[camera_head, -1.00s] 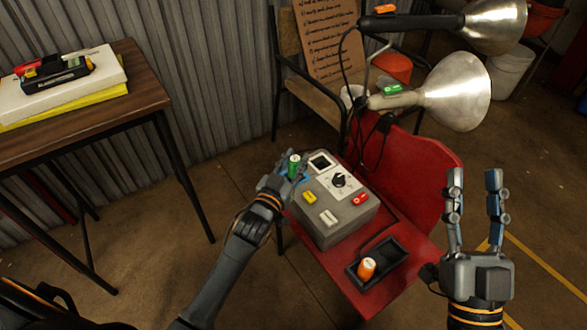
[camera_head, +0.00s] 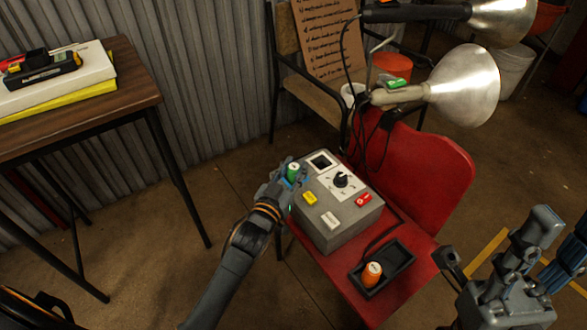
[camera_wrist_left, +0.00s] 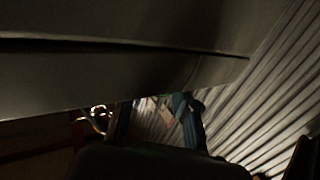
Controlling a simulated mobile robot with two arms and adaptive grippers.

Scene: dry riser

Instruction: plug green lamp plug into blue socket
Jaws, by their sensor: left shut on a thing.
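The green plug (camera_head: 293,173) is upright in my left gripper (camera_head: 287,177), at the far left edge of the grey socket box (camera_head: 335,230). The left gripper is shut on it. A small blue patch shows beside the fingers, but I cannot tell whether it is the blue socket or a finger pad. The left wrist view is dark and does not show the plug clearly. My right gripper (camera_head: 563,228) is open and empty at the lower right, partly cut off by the frame edge.
The box stands on a red chair (camera_head: 425,165). An orange plug (camera_head: 372,273) stands in a black tray (camera_head: 398,262) in front. A green-tagged lamp (camera_head: 462,85) hangs over the chair back, with dark cables below. A wooden table (camera_head: 125,85) stands at left.

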